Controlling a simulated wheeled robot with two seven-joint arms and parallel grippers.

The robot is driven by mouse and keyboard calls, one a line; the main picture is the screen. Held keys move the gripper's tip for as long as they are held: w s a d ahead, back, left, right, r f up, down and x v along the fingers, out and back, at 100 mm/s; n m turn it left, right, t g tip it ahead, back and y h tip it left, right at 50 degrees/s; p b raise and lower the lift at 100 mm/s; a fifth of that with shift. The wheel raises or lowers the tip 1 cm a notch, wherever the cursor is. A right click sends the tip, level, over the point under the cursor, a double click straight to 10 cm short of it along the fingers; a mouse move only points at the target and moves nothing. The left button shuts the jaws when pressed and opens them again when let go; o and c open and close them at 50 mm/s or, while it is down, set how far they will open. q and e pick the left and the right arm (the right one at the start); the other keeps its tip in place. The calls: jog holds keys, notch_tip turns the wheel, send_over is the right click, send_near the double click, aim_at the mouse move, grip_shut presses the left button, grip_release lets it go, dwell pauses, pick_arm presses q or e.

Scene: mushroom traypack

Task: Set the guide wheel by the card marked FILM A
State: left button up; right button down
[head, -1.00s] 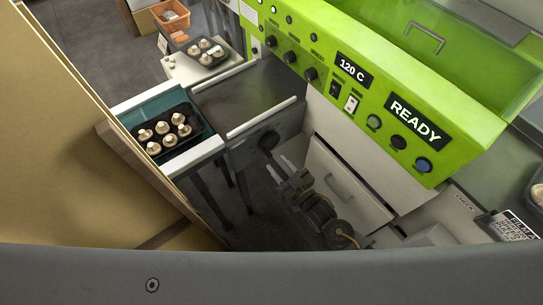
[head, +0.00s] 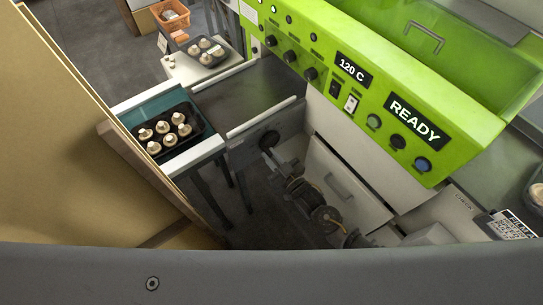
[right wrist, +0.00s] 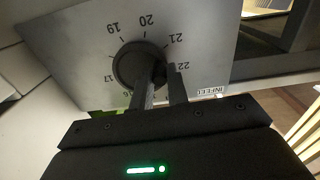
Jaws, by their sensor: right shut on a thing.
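The guide wheel is a round black knob (right wrist: 137,64) on a grey dial plate (right wrist: 72,50) in the right wrist view. Numbers from 16 to 22 ring it, partly hidden at the bottom by my gripper. In the head view the guide wheel (head: 270,139) sits low on the side of the conveyor. My right gripper (right wrist: 160,72) is shut on the guide wheel; it also shows in the head view (head: 276,158). My left gripper is out of view.
The green machine (head: 380,90) shows 120 C and READY. A black tray of mushrooms (head: 147,151) is in the teal holder at left; another tray (head: 193,50) stands behind. A tan panel (head: 80,120) fills the left.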

aim_at(273, 146)
jog(key=shift+f, duration=0.1)
jog(key=shift+w+d+f+n, duration=0.35)
jog(key=shift+d+n, duration=0.15)
jog(key=shift+n, duration=2.75)
jog(key=shift+w+d+f+n, duration=0.4)
jog(key=shift+d+n, duration=0.15)
jog(key=shift+n, duration=2.65)
jog(key=shift+w+d+f+n, duration=0.35)
jog(key=shift+d+n, duration=0.15)
jog(key=shift+n, duration=2.75)
jog(key=c, duration=1.4)
grip_release()
jog(key=shift+o, duration=0.2)
